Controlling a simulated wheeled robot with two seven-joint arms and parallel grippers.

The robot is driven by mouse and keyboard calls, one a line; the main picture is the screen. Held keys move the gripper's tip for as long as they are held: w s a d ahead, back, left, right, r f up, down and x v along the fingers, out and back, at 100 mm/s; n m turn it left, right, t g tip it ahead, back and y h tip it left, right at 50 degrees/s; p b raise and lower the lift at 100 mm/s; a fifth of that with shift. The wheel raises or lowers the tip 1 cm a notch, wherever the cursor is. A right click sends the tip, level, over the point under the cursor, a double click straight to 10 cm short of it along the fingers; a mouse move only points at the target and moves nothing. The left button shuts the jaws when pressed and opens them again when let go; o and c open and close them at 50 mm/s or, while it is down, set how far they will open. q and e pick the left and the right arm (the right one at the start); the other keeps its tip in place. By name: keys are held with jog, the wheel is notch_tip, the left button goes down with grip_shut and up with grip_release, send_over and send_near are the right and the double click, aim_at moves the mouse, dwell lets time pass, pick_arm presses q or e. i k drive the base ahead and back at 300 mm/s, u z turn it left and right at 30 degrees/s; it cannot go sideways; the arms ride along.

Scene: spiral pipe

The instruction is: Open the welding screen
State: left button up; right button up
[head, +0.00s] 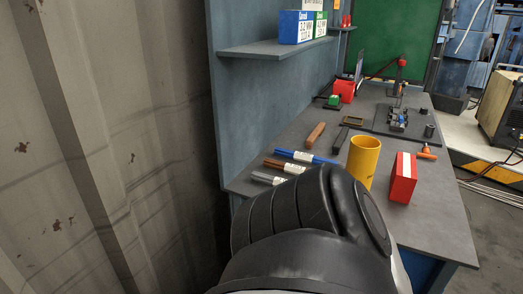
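A dark green panel (393,42) in a dark frame stands upright behind the workbench at the top right; it looks like the welding screen. Its lower part is partly hidden by things on the bench, and its top runs out of the view. Neither my left nor my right gripper shows in the head view. A black, rounded arm link of mine fills the bottom middle and hides the near part of the bench.
The grey workbench (300,140) holds a yellow cylinder (363,160), a red box (403,178), rod packs (305,157) and tools. A blue-grey partition with a shelf (275,48) borders it. A corrugated wall (110,140) fills the left. Floor (495,230) shows at right.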

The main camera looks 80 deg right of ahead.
aim_at(387, 31)
jog(key=u, duration=0.15)
jog(key=k, duration=2.2)
jog(key=z, duration=3.3)
jog(key=i, duration=1.45)
jog(key=z, duration=0.9)
jog(key=i, duration=2.2)
jog(key=u, duration=0.7)
